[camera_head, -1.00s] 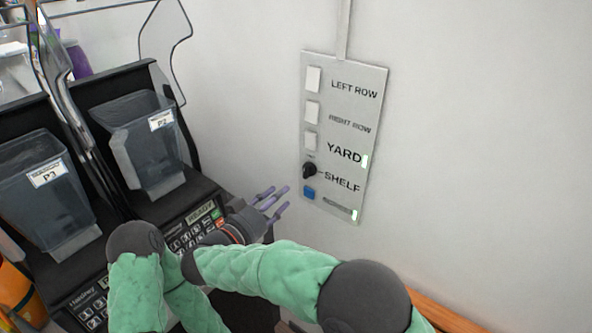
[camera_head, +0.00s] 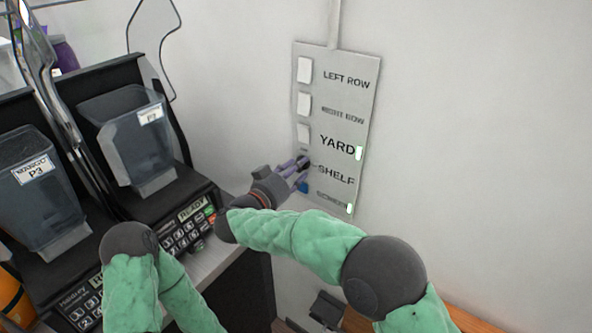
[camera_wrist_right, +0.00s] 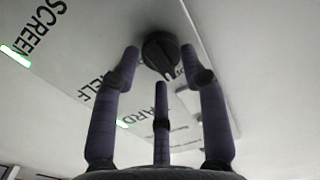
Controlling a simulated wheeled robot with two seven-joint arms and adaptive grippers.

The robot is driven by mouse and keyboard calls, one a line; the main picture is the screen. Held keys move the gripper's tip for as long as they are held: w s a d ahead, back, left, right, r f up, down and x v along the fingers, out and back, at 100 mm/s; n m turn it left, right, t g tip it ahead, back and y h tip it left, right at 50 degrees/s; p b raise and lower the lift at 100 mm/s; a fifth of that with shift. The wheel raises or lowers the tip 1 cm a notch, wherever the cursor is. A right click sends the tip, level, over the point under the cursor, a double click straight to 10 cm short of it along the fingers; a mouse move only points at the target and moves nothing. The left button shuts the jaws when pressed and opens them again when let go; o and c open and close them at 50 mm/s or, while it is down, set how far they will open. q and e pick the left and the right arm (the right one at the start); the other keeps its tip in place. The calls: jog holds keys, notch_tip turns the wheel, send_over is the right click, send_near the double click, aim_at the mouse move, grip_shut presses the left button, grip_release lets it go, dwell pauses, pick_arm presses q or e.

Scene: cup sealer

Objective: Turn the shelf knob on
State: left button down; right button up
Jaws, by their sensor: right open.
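The black shelf knob (camera_wrist_right: 160,50) is on the grey wall panel (camera_head: 345,62), beside the word SHELF. In the head view the fingers partly cover it. My right gripper (camera_head: 298,168) is at the knob with its purple fingers pointing toward the panel. In the wrist view its three fingers are spread open. Two fingertips are on either side of the knob and the third is in front of its lower edge. I cannot tell whether they touch it. My left gripper is not in view; only bent green links of my arm show at the lower left.
White switches (camera_head: 304,103) line the panel above the knob, and a blue button (camera_head: 303,187) sits just below it. A black dispenser machine with clear bins (camera_head: 128,130) and keypads stands to the left. The wall right of the panel is clear.

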grip_shut()
